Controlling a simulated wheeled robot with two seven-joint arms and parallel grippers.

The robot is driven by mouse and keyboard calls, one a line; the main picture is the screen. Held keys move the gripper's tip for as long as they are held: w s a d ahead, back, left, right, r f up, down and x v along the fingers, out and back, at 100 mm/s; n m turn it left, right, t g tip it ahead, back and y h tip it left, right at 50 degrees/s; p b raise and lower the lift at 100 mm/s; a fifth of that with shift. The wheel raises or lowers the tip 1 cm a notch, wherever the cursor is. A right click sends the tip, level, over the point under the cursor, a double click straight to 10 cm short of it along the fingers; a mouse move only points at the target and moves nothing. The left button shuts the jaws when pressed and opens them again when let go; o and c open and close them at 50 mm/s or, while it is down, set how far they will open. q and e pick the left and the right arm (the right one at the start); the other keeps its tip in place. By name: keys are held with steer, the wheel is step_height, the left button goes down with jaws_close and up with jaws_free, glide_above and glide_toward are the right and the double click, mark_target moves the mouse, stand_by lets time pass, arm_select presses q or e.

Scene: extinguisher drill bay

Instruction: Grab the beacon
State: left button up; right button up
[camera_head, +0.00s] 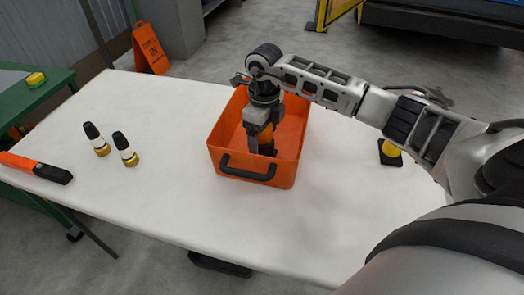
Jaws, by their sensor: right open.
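A second yellow piece on a black base (391,150) stands on the table to the right, partly hidden behind my right arm. My left gripper is not in view.
The white table (170,205) is clear in front of the crate. Two black, white and brass nozzles (125,148) stand at the left, with an orange-and-black tool (38,168) at the left edge. Behind are a green bench (50,100) and an orange floor sign (150,48).

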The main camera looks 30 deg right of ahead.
steer(key=c, duration=1.7)
steer(key=shift+c, duration=0.2)
